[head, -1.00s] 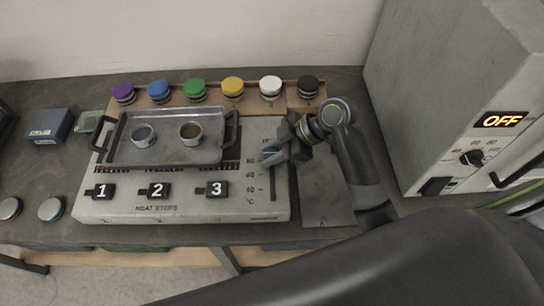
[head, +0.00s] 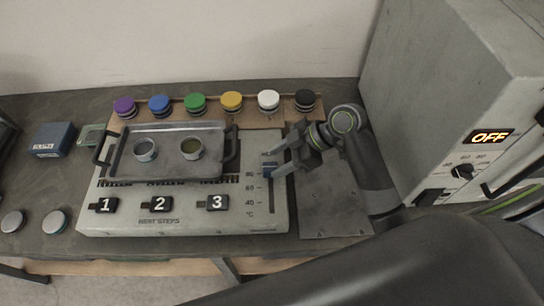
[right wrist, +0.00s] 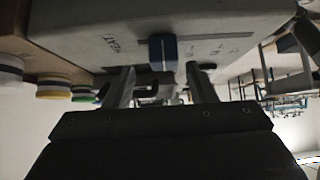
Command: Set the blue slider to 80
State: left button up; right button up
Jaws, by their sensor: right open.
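The blue slider (head: 267,171) sits in the slot at the right end of the grey heat-strip panel (head: 182,223). In the head view it stands close to the 80 mark, and a fingertip partly covers it. I cannot read its exact setting. My right gripper (head: 273,162) is open, reaching in from the right over the slot. In the right wrist view the slider (right wrist: 163,52) shows as a blue block with a pale line, just beyond the gap between the two separated fingers (right wrist: 163,85). No grip on it shows. My left gripper is not in view.
A tray (head: 167,173) with two small cups rests on the panel, left of the slider. Several coloured-lid jars (head: 231,101) stand along the back. A large grey cabinet (head: 430,90) with an OFF display stands at the right.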

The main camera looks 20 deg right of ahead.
jog(key=p+v, duration=0.5)
jog(key=v, duration=0.3)
jog(key=shift+r, duration=0.15)
jog(key=shift+s+d, duration=0.1)
jog(key=shift+d, duration=0.05)
